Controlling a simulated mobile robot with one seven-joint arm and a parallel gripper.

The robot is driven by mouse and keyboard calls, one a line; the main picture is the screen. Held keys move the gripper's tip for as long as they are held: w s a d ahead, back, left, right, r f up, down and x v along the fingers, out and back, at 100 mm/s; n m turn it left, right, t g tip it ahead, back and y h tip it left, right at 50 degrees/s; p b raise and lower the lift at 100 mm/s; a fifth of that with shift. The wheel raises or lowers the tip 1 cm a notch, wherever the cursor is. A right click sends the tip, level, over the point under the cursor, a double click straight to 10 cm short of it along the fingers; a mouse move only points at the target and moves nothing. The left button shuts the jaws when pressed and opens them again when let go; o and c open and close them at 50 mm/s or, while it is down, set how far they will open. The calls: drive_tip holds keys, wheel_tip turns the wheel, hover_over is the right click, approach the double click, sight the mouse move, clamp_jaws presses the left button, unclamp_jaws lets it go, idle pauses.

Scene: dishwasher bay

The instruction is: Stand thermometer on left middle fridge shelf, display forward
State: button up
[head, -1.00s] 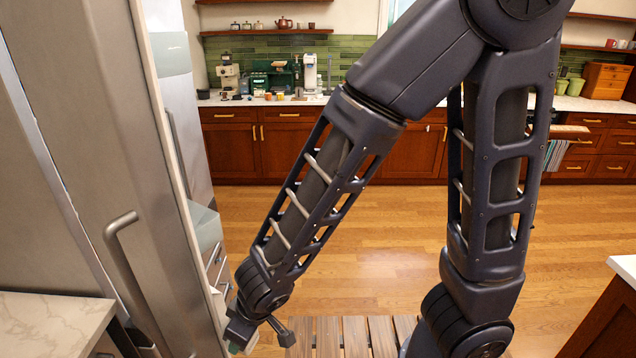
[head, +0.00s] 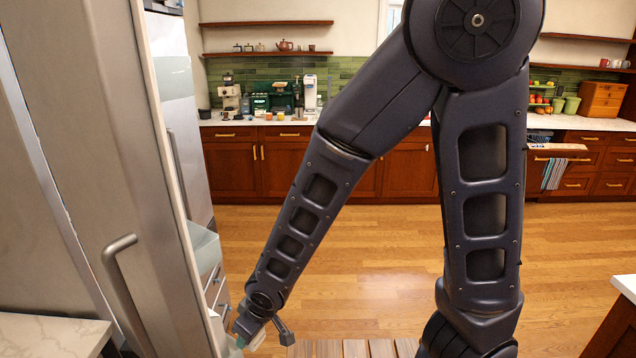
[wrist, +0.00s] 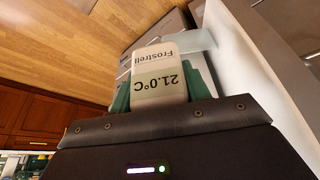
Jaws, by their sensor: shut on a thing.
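The thermometer (wrist: 160,72) is a small white block with a grey-green display reading 21.0°C and the word Frostrell, both upside down in the wrist view. My gripper (wrist: 160,92) is shut on it, with green fingers at its two sides. The display faces the wrist camera. In the head view my gripper (head: 243,339) is low at the left, beside the inner edge of the open fridge door (head: 105,130). The thermometer is too small there to make out clearly. The left middle fridge shelf cannot be made out in either view.
A bar handle (head: 120,285) stands out from the steel door. Pale translucent bins (head: 204,248) show beyond its edge. In the wrist view a white wall (wrist: 255,85) runs close at the right. A marble counter (head: 45,335) is at lower left. Wooden floor (head: 350,250) lies open beyond.

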drive_tip(key=shift+w+d+f, duration=0.1)
drive_tip(key=shift+w+f, duration=0.05)
drive_tip(key=shift+w, duration=0.4)
drive_tip(key=shift+w+f, duration=0.1)
drive_tip(key=shift+w, duration=0.45)
drive_tip(key=w+d+f+m+t+h, duration=0.1)
drive_tip(key=w+d+f+m, duration=0.2)
drive_tip(key=w, duration=0.7)
drive_tip(key=w+d+f+m, duration=0.2)
drive_tip(key=w+d, duration=0.3)
drive_tip(key=w, duration=0.6)
drive_tip(key=w+d+f+m+t+h, duration=0.1)
drive_tip(key=w+d+f+m, duration=0.2)
drive_tip(key=w, duration=0.7)
drive_tip(key=w+d+f+m, duration=0.1)
drive_tip(key=w+d+f, duration=0.2)
drive_tip(key=d, duration=0.7)
drive_tip(key=w+d+f+m+h, duration=0.1)
drive_tip(key=w+d+f+m, duration=0.1)
drive_tip(key=w+d, duration=0.6)
drive_tip(key=w+d+f+m, duration=0.1)
drive_tip(key=w+d+f, duration=0.3)
drive_tip(key=d, duration=1)
drive_tip(key=shift+w+d+t+h, duration=0.2)
drive_tip(key=shift+w+t+h, duration=0.15)
drive_tip(key=shift+w, duration=0.85)
